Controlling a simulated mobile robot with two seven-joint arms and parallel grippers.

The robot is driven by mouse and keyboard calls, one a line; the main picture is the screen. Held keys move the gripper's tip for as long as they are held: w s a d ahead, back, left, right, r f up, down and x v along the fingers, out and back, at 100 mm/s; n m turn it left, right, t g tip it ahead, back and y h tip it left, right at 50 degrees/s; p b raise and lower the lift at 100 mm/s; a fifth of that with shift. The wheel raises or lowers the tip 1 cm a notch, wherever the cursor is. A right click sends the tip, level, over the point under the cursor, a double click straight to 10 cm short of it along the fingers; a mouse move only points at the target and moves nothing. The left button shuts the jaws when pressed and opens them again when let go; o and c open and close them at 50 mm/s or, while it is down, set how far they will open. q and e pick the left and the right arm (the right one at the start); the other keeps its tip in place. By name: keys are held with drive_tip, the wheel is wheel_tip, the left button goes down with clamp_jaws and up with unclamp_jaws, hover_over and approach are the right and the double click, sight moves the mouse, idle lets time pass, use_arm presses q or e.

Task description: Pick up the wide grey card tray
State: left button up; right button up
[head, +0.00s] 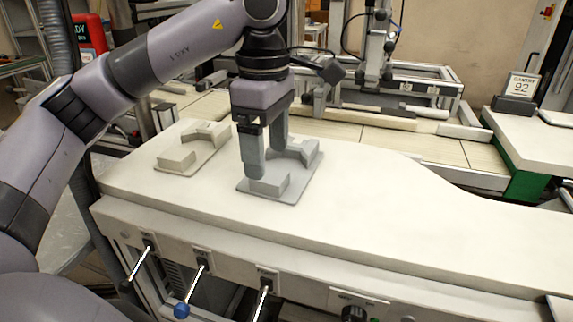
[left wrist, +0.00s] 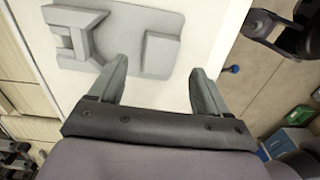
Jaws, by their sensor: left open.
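The wide grey card tray (head: 302,176) lies flat on the pale bench, with raised grey blocks on its base. My left gripper (head: 267,160) points down at it, open, with its fingers in front of and over part of the tray in the head view. In the left wrist view the tray (left wrist: 124,36) lies beyond the fingertips. The left gripper (left wrist: 159,68) is empty there, one finger overlapping the tray's lower edge and the other to its right over bare bench. Whether a finger touches the tray cannot be told. My right gripper is not in view.
A similar cream tray (head: 184,168) lies to the left on the same bench (head: 400,215). The bench is clear to the right. Levers (head: 202,266) project from its front. Gantry machinery (head: 375,50) stands behind, and a "GANTRY 92" sign (head: 523,86) is at back right.

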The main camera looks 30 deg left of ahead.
sight(270, 175)
use_arm(q)
wheel_tip(270, 175, down, 4)
drive_tip(key=shift+f, duration=0.15)
drive_tip(key=shift+d, duration=0.1)
drive_tip(key=c, duration=1.3)
drive_tip(key=shift+o, duration=0.2)
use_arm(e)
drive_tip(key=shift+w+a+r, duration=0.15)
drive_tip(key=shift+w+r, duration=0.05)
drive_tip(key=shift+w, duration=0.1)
use_arm(q)
wheel_tip(270, 175, up, 20)
drive_tip(key=p, duration=0.6)
drive_tip(key=shift+p, duration=0.35)
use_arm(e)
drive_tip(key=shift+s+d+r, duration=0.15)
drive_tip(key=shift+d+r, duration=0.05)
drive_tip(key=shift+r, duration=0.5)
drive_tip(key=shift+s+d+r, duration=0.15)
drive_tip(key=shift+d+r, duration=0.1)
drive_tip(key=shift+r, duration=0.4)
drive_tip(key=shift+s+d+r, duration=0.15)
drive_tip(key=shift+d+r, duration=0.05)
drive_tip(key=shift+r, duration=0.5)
